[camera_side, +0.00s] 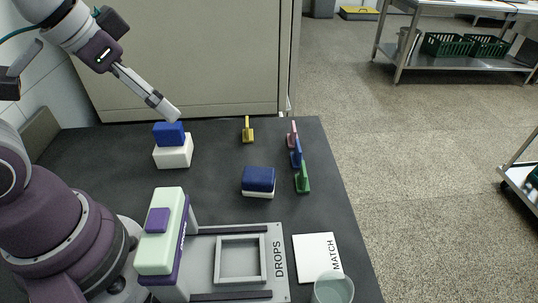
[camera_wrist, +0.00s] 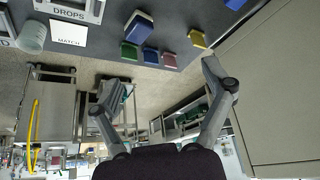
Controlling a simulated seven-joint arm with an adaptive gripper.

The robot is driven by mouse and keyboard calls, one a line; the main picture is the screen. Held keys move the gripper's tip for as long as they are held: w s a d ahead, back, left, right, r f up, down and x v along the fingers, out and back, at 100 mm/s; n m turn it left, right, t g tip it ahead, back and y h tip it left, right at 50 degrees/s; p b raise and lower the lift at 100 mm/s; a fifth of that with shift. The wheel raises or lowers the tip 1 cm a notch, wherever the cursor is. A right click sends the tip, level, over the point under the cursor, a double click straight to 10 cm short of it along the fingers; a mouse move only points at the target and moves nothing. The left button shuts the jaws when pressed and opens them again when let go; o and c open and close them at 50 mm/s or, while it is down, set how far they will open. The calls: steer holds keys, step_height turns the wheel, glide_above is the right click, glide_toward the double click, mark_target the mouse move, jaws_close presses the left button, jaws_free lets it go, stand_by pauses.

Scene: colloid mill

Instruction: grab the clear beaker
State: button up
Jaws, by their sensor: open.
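The clear beaker (camera_side: 333,288) stands at the front right of the dark table in the side view, beside the white MATCH card, and its lower part is cut off by the frame edge. It also shows in the wrist view as a pale, translucent cup (camera_wrist: 32,38) at the upper left. My gripper (camera_side: 170,112) is at the back left in the side view, above the table and far from the beaker. In the wrist view its two fingers (camera_wrist: 155,82) are spread wide with nothing between them.
A blue block on a white block (camera_side: 173,158) stands below my gripper. A navy-and-white block (camera_side: 258,181) sits mid-table. Yellow, pink, blue and green handled pieces (camera_side: 303,180) stand toward the back and right. The DROPS tray (camera_side: 277,262) and MATCH card (camera_side: 312,262) lie left of the beaker.

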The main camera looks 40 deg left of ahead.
steer(key=w+d+m+g+h, duration=0.25)
steer(key=w+d+m, duration=0.25)
steer(key=d+m, duration=0.5)
steer(key=m+g+y, duration=0.1)
steer(key=m+g, duration=0.3)
steer(key=m, duration=0.9)
glide_toward(331, 299)
steer(key=f, duration=0.2)
steer(key=s+d+f, duration=0.1)
steer(key=f, duration=0.2)
steer(key=s+f, duration=0.1)
steer(key=f, duration=0.1)
steer(key=shift+d+f, duration=0.25)
steer(key=shift+d, duration=0.05)
steer(key=shift+c, duration=0.4)
steer(key=c, duration=1.2)
